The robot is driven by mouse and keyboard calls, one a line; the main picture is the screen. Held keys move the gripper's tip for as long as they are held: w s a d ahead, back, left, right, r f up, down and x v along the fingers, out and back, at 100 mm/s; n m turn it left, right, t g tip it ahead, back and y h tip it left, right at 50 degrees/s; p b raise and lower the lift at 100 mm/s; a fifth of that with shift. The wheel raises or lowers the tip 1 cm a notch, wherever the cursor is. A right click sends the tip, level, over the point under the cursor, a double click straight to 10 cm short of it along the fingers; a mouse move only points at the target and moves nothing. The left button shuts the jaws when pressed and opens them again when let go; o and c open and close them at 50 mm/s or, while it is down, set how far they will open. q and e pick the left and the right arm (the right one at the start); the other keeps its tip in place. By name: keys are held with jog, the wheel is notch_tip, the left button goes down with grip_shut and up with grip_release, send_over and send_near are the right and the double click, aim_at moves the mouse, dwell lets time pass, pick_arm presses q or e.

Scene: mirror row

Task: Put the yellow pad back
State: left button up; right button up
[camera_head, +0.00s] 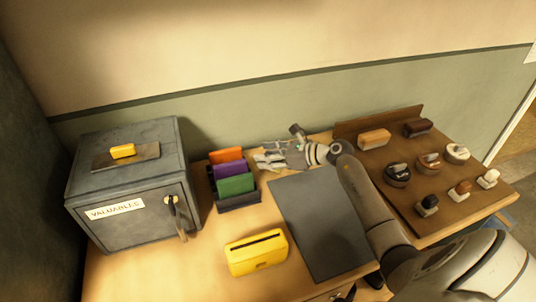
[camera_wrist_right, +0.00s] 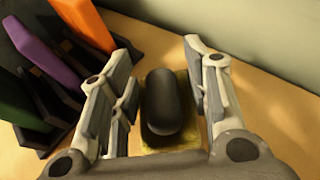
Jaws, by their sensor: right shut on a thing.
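My right gripper (camera_head: 265,158) is beside the right side of a dark rack (camera_head: 240,200) that holds orange (camera_head: 226,155), purple (camera_head: 229,168) and green (camera_head: 236,184) pads. In the right wrist view, a dark rounded thing (camera_wrist_right: 167,100) with a yellowish base (camera_wrist_right: 160,141) is between the fingers; I cannot tell whether it is the yellow pad. The head view barely shows it. A yellow block (camera_head: 122,151) lies on a dark plate on the safe. A larger yellow box (camera_head: 257,254) with a dark slot stands on the desk. My left gripper is not in view.
The grey safe (camera_head: 120,230) labelled VALUABLES stands at the left, with a key hanging at its door. A grey mat (camera_head: 318,215) lies clear in the middle. A brown board (camera_head: 425,195) at the right carries several stamps and blocks. The wall is close behind.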

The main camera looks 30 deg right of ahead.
jog(key=shift+f, duration=0.1)
jog(key=shift+f, duration=0.15)
jog(key=o, duration=0.9)
jog(key=shift+r, duration=0.2)
jog(key=shift+r, duration=0.2)
jog(key=b+v, duration=0.2)
jog(key=v, duration=0.8)
jog(key=shift+s+d+f, duration=0.15)
jog(key=shift+s+d, duration=0.05)
jog(key=shift+v, duration=0.75)
